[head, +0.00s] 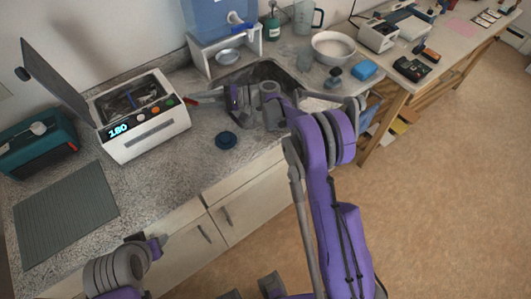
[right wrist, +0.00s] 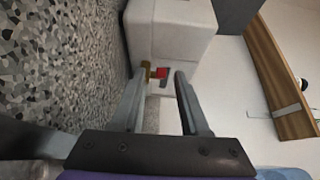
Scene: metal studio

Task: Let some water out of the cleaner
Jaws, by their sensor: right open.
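The cleaner (head: 148,139) is a white box on the counter with its lid raised, an open basin and a display reading 180. A drain valve with a brass stem and red handle (right wrist: 161,72) sticks out of its side; in the head view the red handle shows at the cleaner's right side. My right gripper (right wrist: 160,80) is open, with its fingers on either side of the valve's line. The handle appears between the fingertips; I cannot tell whether they touch it. Of my left arm only links show at the bottom left; its fingers are not visible.
A sink (head: 262,72) lies behind my right gripper. A dark blue disc (head: 226,139) lies on the counter in front. A grey ribbed mat (head: 65,213) and a teal device (head: 38,146) are left of the cleaner. A white bowl (head: 333,46) stands at the back right.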

